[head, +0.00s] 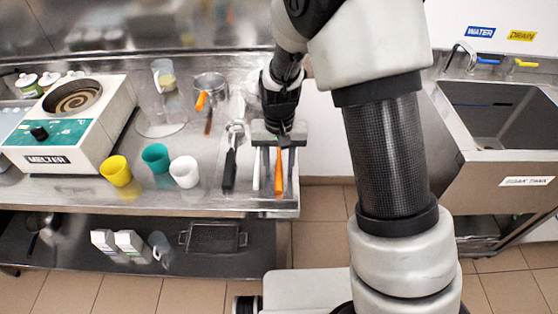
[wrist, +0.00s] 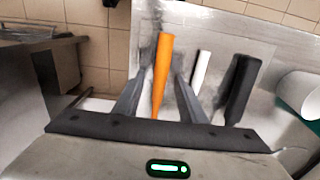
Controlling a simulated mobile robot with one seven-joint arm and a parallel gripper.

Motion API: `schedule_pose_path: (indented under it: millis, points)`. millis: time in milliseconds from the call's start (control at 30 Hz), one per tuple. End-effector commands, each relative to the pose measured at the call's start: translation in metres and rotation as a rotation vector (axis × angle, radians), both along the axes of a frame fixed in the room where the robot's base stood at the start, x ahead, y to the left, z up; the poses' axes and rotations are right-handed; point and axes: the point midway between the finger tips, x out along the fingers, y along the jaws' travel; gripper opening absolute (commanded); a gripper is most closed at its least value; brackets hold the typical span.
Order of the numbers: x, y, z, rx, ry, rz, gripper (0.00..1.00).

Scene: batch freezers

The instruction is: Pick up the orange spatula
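The orange spatula (head: 279,172) lies on the steel counter near its right front corner, its handle toward the front edge. In the wrist view its orange handle (wrist: 162,72) shows between my two fingers. My gripper (head: 279,160) is over the spatula, pointing down, with its fingers spread on either side of the handle. In the wrist view my gripper (wrist: 160,75) shows a gap beside the handle. The spatula's far end is hidden under my gripper. I cannot tell how far down the fingers reach beside the handle.
A black handle (head: 230,168) and a white handle (wrist: 201,72) lie beside the spatula. A sink (head: 500,115) is at right, across a floor gap.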

Motion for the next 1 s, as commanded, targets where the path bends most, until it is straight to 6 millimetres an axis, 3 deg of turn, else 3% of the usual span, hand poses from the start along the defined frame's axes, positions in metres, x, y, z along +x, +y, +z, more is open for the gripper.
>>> schedule_pose_path:
  millis: [133, 300, 367, 667, 767, 1000]
  points:
    - [0.0, 0.0, 0.0, 0.0, 0.0, 0.0, 0.36]
    - [0.0, 0.0, 0.001, 0.0, 0.0, 0.0, 0.07]
    - [0.0, 0.0, 0.001, 0.0, 0.0, 0.0, 0.0]
    - [0.0, 0.0, 0.004, 0.0, -0.001, 0.001, 0.0]
    - [0.001, 0.001, 0.016, 0.001, -0.003, 0.001, 0.0]
    - [0.001, 0.001, 0.065, 0.002, -0.005, 0.001, 0.0]
